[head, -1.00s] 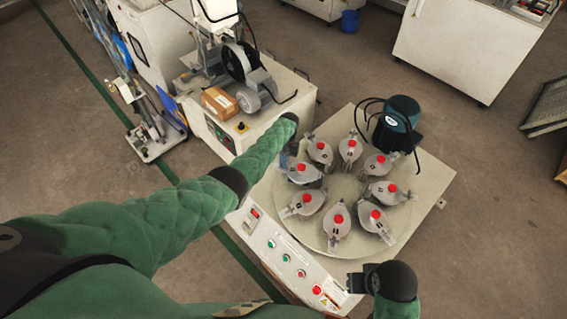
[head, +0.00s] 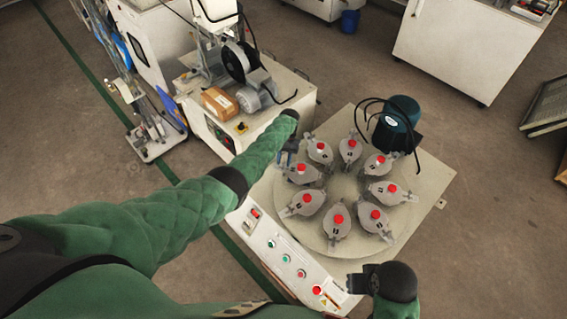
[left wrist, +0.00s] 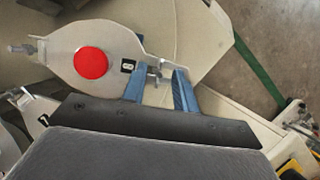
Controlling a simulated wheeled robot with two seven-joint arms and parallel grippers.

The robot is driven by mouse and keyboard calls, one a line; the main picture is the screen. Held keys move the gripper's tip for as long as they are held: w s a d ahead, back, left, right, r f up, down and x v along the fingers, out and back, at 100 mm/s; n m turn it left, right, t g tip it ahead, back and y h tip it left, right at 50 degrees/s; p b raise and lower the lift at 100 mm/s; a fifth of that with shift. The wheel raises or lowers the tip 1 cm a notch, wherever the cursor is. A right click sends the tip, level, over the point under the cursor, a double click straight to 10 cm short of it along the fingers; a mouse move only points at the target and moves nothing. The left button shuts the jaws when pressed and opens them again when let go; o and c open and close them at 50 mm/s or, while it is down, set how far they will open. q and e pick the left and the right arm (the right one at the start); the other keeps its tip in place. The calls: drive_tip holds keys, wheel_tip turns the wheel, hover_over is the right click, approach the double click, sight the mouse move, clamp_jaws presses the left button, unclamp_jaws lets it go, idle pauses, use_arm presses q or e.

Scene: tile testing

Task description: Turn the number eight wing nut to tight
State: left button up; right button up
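A grey tile fixture (left wrist: 65,55) with a red knob (left wrist: 91,63) fills the upper left of the left wrist view. A metal wing nut (left wrist: 156,72) sits at the fixture's right end. My left gripper (left wrist: 161,72) has its two blue fingers apart, one on each side of the wing nut, with a gap showing. In the head view this fixture (head: 303,173) is at the left of the ring, and my left gripper (head: 288,155) is at its outer end. My right gripper (head: 360,283) is by the front edge of the machine; its fingers are unclear.
Several similar fixtures with red knobs ring the round turntable (head: 345,190). A dark green motor (head: 397,122) with black cables stands at the back right. A control panel (head: 285,258) runs along the front left. A cardboard box (head: 218,102) sits on the neighbouring machine.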

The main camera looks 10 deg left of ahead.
use_arm(q)
drive_tip(key=v, duration=0.6)
drive_tip(key=shift+r, duration=0.1)
idle(0.4)
